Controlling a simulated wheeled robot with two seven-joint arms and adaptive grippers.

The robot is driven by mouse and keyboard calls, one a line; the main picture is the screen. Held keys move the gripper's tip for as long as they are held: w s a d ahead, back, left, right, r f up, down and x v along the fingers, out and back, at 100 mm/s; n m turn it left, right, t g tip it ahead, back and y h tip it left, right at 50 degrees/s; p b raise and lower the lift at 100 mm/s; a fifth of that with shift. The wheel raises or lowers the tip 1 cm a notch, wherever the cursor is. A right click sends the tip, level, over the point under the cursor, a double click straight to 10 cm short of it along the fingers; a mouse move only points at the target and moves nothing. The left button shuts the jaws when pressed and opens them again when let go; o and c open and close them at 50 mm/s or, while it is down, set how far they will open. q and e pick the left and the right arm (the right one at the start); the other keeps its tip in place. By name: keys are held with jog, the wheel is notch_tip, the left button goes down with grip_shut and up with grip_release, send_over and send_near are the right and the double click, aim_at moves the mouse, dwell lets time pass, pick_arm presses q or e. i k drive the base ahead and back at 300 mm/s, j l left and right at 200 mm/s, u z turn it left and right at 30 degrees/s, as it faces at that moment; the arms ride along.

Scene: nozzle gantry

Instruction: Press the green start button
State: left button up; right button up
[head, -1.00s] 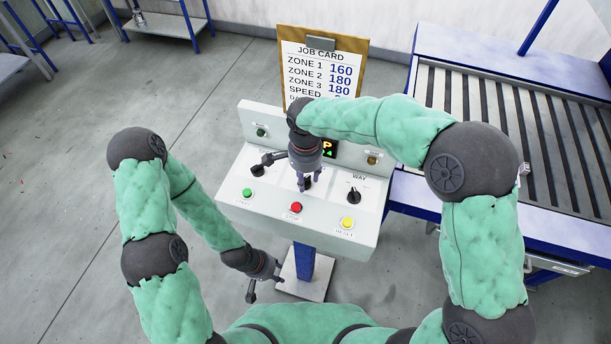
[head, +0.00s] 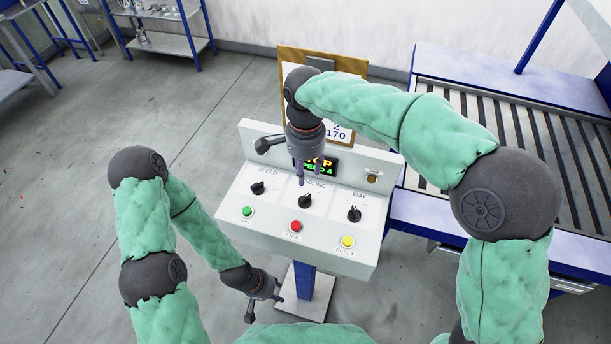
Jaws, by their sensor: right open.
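The green start button (head: 247,212) sits at the left of the front row on the sloped white control panel (head: 225,196). Nothing covers it. The red stop button (head: 295,226) is in the middle and the yellow reset button (head: 347,241) at the right. My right gripper (head: 311,178) is open and empty, pointing down over the back of the panel, above the middle dial and clear of the start button. My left gripper (head: 265,305) is open and empty, low in front of the panel, below the start button.
Three black dials, speed (head: 257,188), cooling (head: 305,201) and way (head: 354,214), stand behind the buttons. My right arm partly hides the lit display (head: 326,166) and the job card (head: 342,133). A roller conveyor (head: 515,150) stands to the right. Open floor lies left.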

aim_at(246, 210)
jog(key=k, duration=1)
